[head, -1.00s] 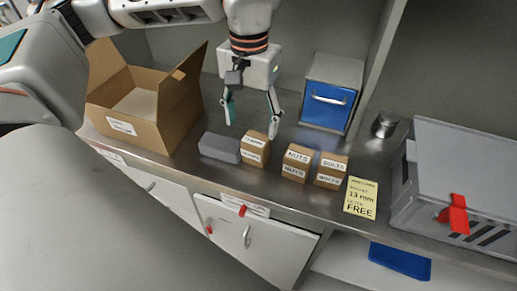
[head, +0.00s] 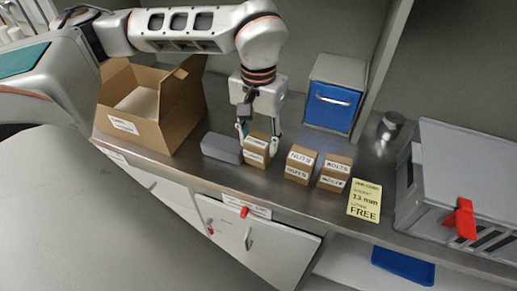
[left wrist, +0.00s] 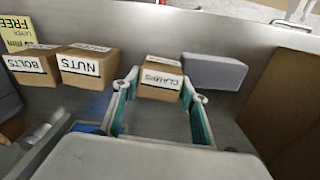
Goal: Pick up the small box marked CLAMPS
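The small brown box marked CLAMPS (head: 256,158) stands upright on the metal counter. In the left wrist view, the CLAMPS box (left wrist: 161,77) sits ahead between my fingertips, with its white label readable upside down. My left gripper (head: 258,146) points down at the box with one finger at each side. In the left wrist view, my left gripper (left wrist: 166,86) is open, with a visible gap between the right finger and the box. I cannot tell whether the left finger touches it. My right gripper is not in view.
A grey block (head: 221,148) stands close left of the box. The NUTS box (head: 299,164) and BOLTS box (head: 334,172) stand to the right, beside a yellow note (head: 365,199). An open carton (head: 150,118) is at left, a blue-fronted drawer unit (head: 333,95) behind, and a grey case (head: 462,185) at right.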

